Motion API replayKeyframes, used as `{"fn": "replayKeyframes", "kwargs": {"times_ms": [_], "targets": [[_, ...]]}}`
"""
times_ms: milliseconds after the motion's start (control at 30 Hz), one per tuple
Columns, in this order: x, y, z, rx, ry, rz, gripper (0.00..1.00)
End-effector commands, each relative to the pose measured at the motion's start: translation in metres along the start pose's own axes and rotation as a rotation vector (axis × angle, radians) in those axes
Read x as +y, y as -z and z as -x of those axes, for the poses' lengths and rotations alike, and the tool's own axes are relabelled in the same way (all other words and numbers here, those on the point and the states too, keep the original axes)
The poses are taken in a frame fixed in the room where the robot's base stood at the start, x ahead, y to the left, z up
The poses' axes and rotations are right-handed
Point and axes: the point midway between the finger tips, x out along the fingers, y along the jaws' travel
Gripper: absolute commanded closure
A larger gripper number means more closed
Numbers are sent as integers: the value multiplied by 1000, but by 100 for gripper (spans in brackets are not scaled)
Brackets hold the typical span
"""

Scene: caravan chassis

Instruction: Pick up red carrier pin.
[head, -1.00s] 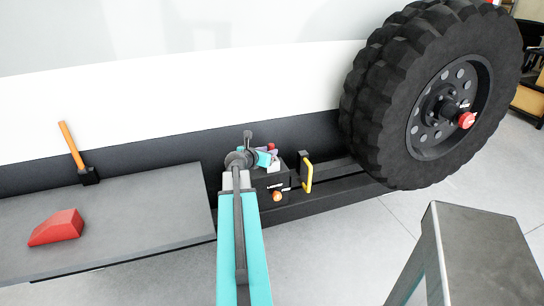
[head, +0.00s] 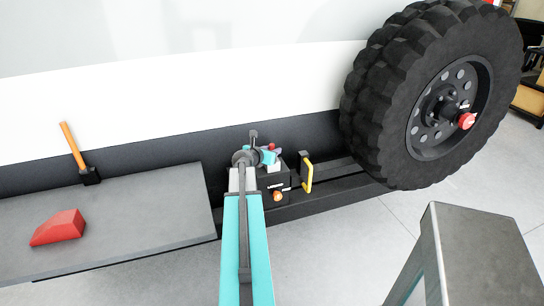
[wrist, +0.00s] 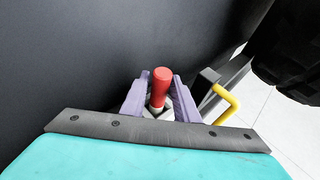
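The red carrier pin (wrist: 160,88) stands upright in the wrist view, a red cylinder with a pale base below it. The two purple fingers of my gripper (wrist: 158,98) are on either side of it, with gaps showing between fingers and pin. The gripper is open around the pin. In the head view the red top of the pin (head: 272,147) shows just right of my wrist, above a black box (head: 275,183). My arm hides most of the fingers there.
A yellow handle (head: 307,174) stands just right of the box. A large black wheel (head: 385,110) is further right. The dark chassis wall (wrist: 80,60) rises behind.

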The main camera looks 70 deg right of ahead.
Motion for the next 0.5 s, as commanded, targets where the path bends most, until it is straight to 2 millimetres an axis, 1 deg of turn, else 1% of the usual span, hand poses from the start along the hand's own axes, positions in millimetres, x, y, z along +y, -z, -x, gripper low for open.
{"fn": "replayKeyframes", "kwargs": {"times_ms": [33, 100, 300, 500], "targets": [[1, -1, -7, 1, 1, 0, 72], [1, -1, -14, 1, 1, 0, 72], [1, 0, -30, 0, 1, 1, 72], [0, 0, -36, 0, 1, 1, 72]]}}
